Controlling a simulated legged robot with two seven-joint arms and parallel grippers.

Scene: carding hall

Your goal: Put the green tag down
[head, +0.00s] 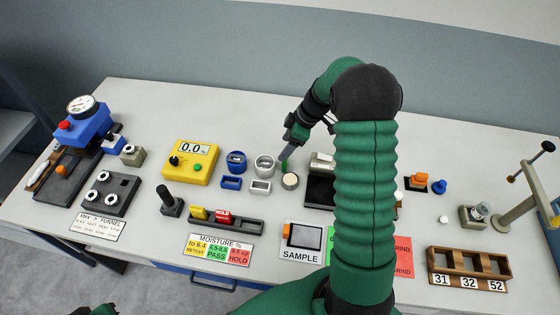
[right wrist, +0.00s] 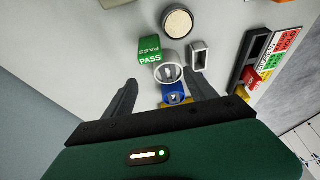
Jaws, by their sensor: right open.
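The green tag (right wrist: 150,50), a small block marked PASS, stands on the bench beside a grey-white ring-shaped cup (right wrist: 171,56). My right gripper (right wrist: 160,80) is open. In the right wrist view its fingers are apart and empty, with the tag just beyond the tips, clear of both. Only a dark and green bit of my left arm shows at the bottom left of the head view.
A dark tag rack (head: 245,226) holds a yellow tag (head: 198,212) and a red HOLD tag (head: 223,216); its right part is bare. Blue (head: 236,162) and white (head: 264,166) cups stand close to the green tag. A yellow meter (head: 190,161) reads 0.0. My right arm hides the bench's middle right.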

